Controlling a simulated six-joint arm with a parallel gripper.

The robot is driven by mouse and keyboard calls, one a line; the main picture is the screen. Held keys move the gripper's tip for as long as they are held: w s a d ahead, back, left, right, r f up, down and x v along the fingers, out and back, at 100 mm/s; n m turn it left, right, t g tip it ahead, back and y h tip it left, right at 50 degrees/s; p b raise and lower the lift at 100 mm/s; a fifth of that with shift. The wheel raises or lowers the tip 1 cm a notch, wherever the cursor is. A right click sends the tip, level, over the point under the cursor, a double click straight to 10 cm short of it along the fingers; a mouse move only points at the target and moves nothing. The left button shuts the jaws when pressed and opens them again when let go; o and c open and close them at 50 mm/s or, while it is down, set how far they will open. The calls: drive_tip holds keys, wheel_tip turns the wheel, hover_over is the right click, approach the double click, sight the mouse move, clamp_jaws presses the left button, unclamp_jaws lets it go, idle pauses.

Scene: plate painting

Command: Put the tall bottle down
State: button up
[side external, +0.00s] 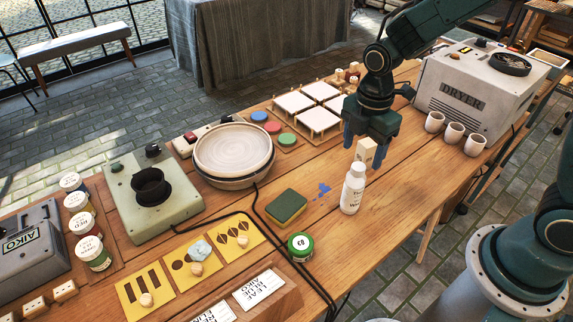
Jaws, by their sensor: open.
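The tall white bottle (352,190) with a label stands upright on the wooden table, right of centre. My gripper (364,154) is above and just behind the bottle in the side external view. Its blue fingers are apart and it is open. The bottle's cap is below the fingers, and the fingers do not appear to hold the bottle. A small pale wooden block (367,150) shows between the fingers; I cannot tell whether it touches them.
A blue paint smear (322,190) and a green sponge (286,207) lie left of the bottle. Three white cups (454,133) stand by the dryer (480,90). A round plate (233,152) sits left. Bare table lies right of the bottle.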

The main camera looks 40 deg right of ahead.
drive_tip(key=shift+r, duration=2)
drive_tip(key=shift+r, duration=0.1)
drive_tip(key=s+d+r+m+t, duration=0.2)
drive_tip(key=s+r+m, duration=0.4)
drive_tip(key=s+m, duration=0.2)
drive_tip(key=s+d+r+m+t, duration=0.2)
drive_tip(key=s+r+m+t, duration=0.1)
drive_tip(key=s+r+m, duration=0.4)
drive_tip(key=s+m, duration=0.2)
drive_tip(key=m, duration=0.1)
drive_tip(key=shift+r+t, duration=0.2)
drive_tip(key=shift+t, duration=0.1)
